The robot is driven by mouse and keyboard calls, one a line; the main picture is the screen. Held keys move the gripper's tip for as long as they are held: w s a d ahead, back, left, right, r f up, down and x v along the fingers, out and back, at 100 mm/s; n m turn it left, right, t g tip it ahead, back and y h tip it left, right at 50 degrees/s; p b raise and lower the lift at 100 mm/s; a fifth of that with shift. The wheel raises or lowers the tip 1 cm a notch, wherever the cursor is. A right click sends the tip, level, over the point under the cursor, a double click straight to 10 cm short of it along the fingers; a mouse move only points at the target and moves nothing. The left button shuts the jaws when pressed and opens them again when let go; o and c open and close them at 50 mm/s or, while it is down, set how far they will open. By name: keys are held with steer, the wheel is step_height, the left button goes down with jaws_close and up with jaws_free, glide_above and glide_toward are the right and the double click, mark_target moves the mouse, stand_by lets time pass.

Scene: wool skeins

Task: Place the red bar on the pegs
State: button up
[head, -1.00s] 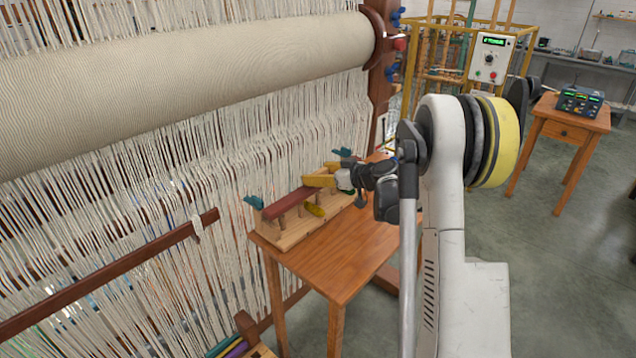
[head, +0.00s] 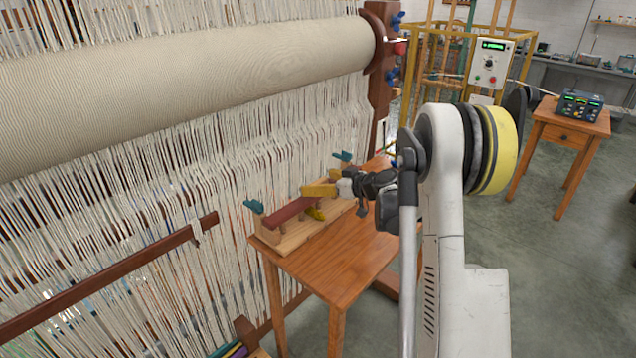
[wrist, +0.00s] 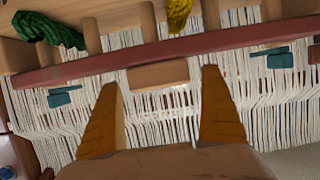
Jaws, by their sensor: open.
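The red bar (head: 290,211) lies lengthwise along the wooden peg board (head: 300,238), which sits on a small table. In the wrist view the bar (wrist: 150,62) spans nearly the full width, over the ends of several wooden pegs (wrist: 148,22); whether it is fully seated on them I cannot tell. My gripper (head: 318,190) is at the bar's far part. Teal clips (wrist: 63,97) (wrist: 272,58) stand near both bar ends.
A green skein (wrist: 48,30) and a yellow skein (wrist: 179,14) hang at the pegs. The loom's threads (head: 150,190) rise close behind the board. The front of the table (head: 335,275) is clear. A side table with a device (head: 578,104) stands far right.

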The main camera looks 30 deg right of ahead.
steer(key=p+v, duration=0.3)
steer(key=v, duration=0.8)
steer(key=s+a+r+m+g+h, duration=0.1)
steer(key=s+a+r+g, duration=0.15)
steer(key=s+a, duration=0.45)
steer(key=s+a+r+m+g, duration=0.1)
steer(key=s+a+r+g, duration=0.2)
steer(key=a, duration=0.9)
steer(key=s+a+m+h, duration=0.1)
steer(key=s+a+h, duration=0.1)
steer(key=s, duration=0.7)
steer(key=s+a+m+h, duration=0.1)
steer(key=s+a, duration=0.3)
steer(key=s, duration=0.5)
steer(key=shift+s+h, duration=0.4)
steer(key=shift+a+r+g, duration=0.1)
steer(key=shift+g, duration=0.15)
